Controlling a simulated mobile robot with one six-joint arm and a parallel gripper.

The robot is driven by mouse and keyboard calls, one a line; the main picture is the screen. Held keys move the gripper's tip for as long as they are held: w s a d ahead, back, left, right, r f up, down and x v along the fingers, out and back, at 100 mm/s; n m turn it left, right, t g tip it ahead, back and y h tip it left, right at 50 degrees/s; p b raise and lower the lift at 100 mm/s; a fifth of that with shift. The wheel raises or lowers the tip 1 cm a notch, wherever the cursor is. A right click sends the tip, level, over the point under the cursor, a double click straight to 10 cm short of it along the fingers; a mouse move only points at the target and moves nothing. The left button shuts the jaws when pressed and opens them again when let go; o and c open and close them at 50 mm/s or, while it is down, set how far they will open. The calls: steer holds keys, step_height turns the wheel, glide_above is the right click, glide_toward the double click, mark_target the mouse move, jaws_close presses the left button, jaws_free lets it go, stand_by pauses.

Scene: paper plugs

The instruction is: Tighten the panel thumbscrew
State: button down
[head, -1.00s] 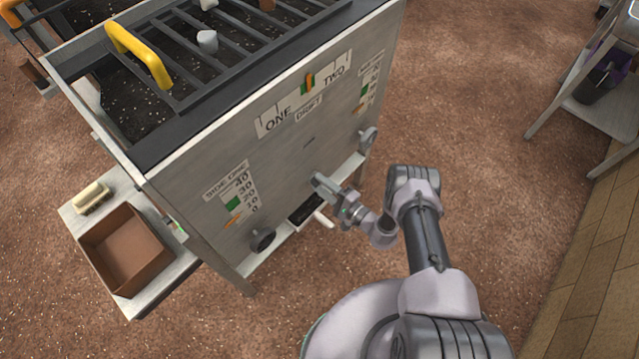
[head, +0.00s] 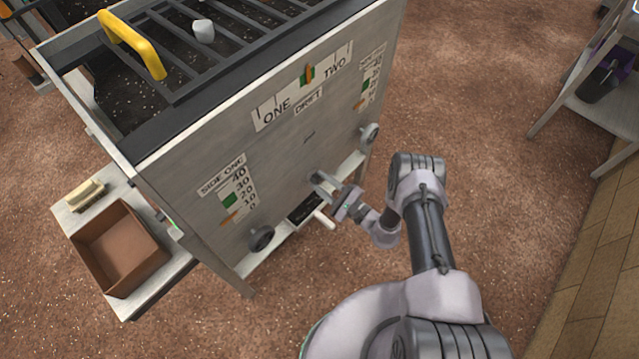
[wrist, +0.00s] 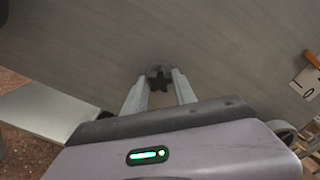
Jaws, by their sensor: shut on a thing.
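The panel thumbscrew (wrist: 160,78) is a small dark star-shaped knob on the grey panel (wrist: 215,45). In the wrist view it sits between the two light finger tips of my gripper (wrist: 159,84), which are shut on it. In the head view my gripper (head: 321,184) reaches the lower middle of the panel's front face (head: 285,160), and its fingers hide the thumbscrew there. How tight the screw is cannot be told.
Round dark knobs stick out at the panel's lower left (head: 262,239) and right (head: 369,134). A brown box (head: 118,248) stands on a side shelf at left. Open floor lies to the right.

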mark_target(319, 181)
steer(key=m+b, duration=0.2)
steer(key=m, duration=0.3)
steer(key=shift+f, duration=0.15)
steer(key=m, duration=0.3)
steer(key=c, duration=1)
jaws_free()
steer(key=shift+c, duration=0.2)
steer(key=shift+s+d, duration=0.1)
steer(key=shift+p+v, duration=0.35)
steer(key=shift+v, duration=1.55)
